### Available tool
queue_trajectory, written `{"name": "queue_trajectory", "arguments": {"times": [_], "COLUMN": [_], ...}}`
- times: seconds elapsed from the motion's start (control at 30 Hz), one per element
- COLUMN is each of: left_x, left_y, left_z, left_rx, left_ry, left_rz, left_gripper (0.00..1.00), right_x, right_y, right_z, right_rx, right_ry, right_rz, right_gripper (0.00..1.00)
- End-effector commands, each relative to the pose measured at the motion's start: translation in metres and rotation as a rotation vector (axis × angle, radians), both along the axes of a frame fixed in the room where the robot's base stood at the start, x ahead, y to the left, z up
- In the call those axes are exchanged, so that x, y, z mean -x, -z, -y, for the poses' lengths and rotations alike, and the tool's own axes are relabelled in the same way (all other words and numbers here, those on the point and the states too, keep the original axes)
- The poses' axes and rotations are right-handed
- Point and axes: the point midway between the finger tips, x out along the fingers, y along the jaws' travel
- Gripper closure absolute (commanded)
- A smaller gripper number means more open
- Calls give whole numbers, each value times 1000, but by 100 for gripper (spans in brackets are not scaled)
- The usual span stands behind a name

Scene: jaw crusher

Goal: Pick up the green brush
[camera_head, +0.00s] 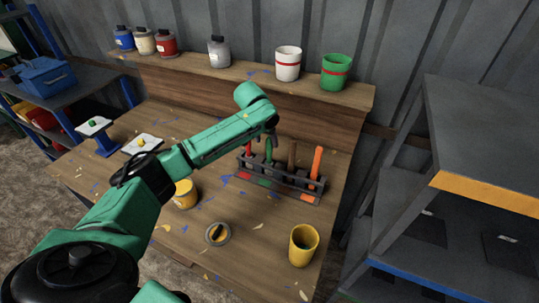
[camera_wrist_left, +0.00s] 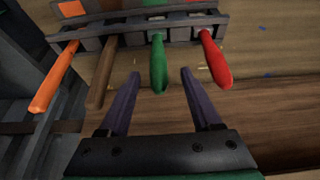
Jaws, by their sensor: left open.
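The green brush (camera_wrist_left: 158,58) stands in a dark rack (camera_head: 300,180) on the wooden workbench, handle up, between a red and a brown handle. It also shows in the head view (camera_head: 269,153). My left gripper (camera_wrist_left: 160,76) is open. Its two purple-grey fingertips lie on either side of the green handle's free end, with gaps visible on both sides. In the head view the left gripper (camera_head: 268,138) is at the rack, partly hidden by its wrist. The brush's lower part is hidden in the rack. My right gripper is in neither view.
Beside the green brush are a red handle (camera_wrist_left: 216,58), a brown handle (camera_wrist_left: 103,72) and an orange handle (camera_wrist_left: 54,78). A yellow cup (camera_head: 303,245) and a yellow can (camera_head: 185,194) stand on the bench. A shelf above carries a green can (camera_head: 335,72). Metal shelving (camera_head: 480,130) is at right.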

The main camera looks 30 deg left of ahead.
Motion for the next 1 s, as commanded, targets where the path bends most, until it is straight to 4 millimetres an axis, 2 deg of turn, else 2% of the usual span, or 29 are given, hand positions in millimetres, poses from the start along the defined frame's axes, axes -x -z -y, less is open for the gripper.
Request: {"name": "queue_trajectory", "arguments": {"times": [0.1, 0.2, 0.3, 0.47, 0.5, 0.57, 0.63, 0.67, 1.0], "left_x": [-10, -17, -21, -21, -21, -21, -21, -21, -21], "left_y": [15, 34, 43, 44, 44, 44, 44, 44, 41], "left_z": [1, 1, 1, 1, 1, 1, 1, 1, 1], "left_rx": [0, -2, -1, -3, -1, -1, -1, -1, -1], "left_ry": [-1, -1, 1, 1, 1, 1, 1, 1, 1], "left_rz": [-5, -4, 0, 0, 0, 0, 0, 0, 1], "left_gripper": [35, 35, 35, 35, 43, 66, 92, 100, 100], "right_x": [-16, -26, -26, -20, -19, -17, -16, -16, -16], "right_y": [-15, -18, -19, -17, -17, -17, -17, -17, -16], "right_z": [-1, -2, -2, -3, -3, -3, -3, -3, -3], "right_rx": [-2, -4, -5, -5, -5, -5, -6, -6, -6], "right_ry": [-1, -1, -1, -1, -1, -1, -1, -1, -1], "right_rz": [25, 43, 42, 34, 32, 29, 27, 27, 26], "right_gripper": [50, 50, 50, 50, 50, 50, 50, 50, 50]}}
